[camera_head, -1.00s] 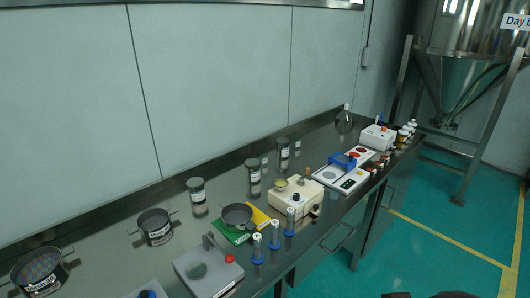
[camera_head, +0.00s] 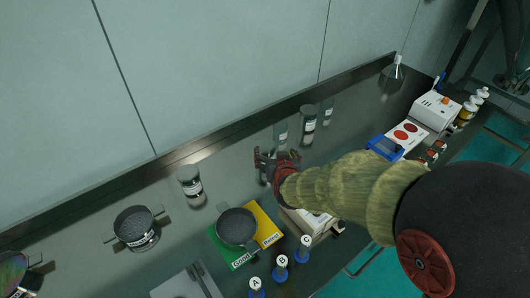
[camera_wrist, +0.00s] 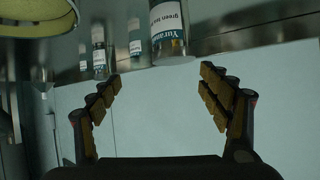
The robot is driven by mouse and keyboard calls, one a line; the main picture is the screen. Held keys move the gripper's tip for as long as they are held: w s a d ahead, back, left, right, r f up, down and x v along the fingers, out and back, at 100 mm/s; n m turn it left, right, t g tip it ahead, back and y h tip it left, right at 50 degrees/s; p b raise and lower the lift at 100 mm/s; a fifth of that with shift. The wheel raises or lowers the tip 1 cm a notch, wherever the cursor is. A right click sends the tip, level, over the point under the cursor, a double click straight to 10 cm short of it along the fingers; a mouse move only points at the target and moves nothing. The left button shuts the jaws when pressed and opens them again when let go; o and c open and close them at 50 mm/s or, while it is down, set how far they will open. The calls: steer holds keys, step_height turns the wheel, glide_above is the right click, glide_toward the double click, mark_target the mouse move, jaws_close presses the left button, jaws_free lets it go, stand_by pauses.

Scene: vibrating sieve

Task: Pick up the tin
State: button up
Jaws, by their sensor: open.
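In the wrist view, a glass-like tin (camera_wrist: 170,30) with a blue and white label reading "green tea" in part stands beyond my fingertips and appears upside down. It lies roughly between the fingers' lines, its far end cut off by the picture's edge. My gripper (camera_wrist: 163,80) is open and empty, its two padded fingers wide apart and not touching the tin. In the head view, my gripper (camera_head: 266,165) is above the bench behind the coloured boards, and it seems to hide this tin. Similar tins stand nearby (camera_head: 190,182), (camera_head: 309,120).
Smaller jars (camera_head: 281,131), (camera_head: 327,112) stand near the tins. A grey pan (camera_head: 237,226) sits on green and yellow boards (camera_head: 268,228). Another pan (camera_head: 135,225) stands left. A wall (camera_head: 220,60) runs behind the bench. A yellowish round vessel (camera_wrist: 35,18) shows close by in the wrist view.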

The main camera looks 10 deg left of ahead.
mark_target(265, 149)
steer(key=shift+t, duration=0.5)
steer(key=a+f, duration=0.3)
steer(key=shift+w+a+f, duration=0.15)
steer(key=shift+w+a, duration=0.05)
steer(key=shift+w, duration=0.1)
steer(key=shift+w+a+f, duration=0.1)
steer(key=shift+w+f, duration=0.05)
steer(key=shift+f, duration=0.05)
steer(key=b+x, duration=0.2)
steer(key=x, duration=0.5)
steer(key=shift+w, duration=0.2)
steer(key=shift+c, duration=1.3)
steer(key=c, duration=1.1)
steer(key=shift+c, duration=0.2)
